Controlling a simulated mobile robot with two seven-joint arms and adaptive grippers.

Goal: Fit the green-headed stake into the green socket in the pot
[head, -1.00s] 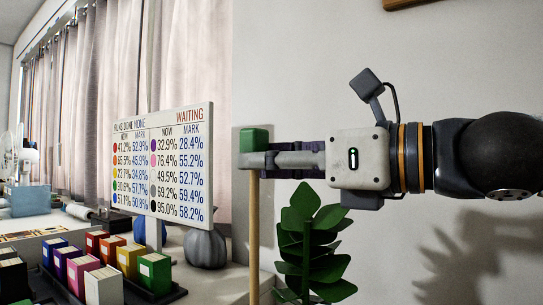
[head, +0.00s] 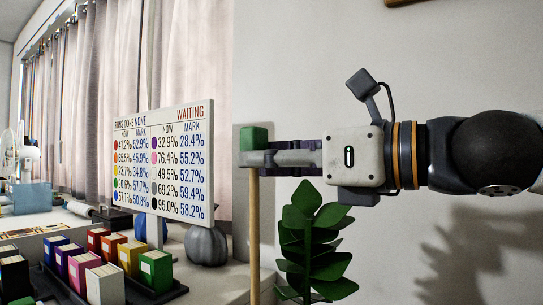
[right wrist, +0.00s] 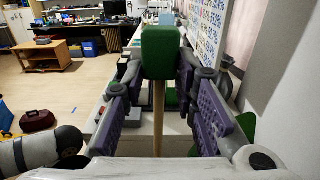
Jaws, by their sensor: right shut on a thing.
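The green-headed stake stands upright in my right gripper. Its green block head (head: 253,136) shows above the fingers and its tan shaft (head: 255,225) runs down out of the head view. My right gripper (head: 256,159) reaches in from the right and is shut on the stake just below the head. In the right wrist view the green head (right wrist: 161,52) sits between the fingertips, with the shaft (right wrist: 158,118) below. The stake's lower end, the pot and the green socket cannot be seen in the head view. My left gripper is not in view.
A leafy green plant (head: 312,245) stands just right of the shaft, below my right gripper. A score sign (head: 178,160) stands left of the stake, before a grey ribbed vase (head: 207,246). Several coloured binders (head: 105,285) stand in racks at lower left. The wall at right is bare.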

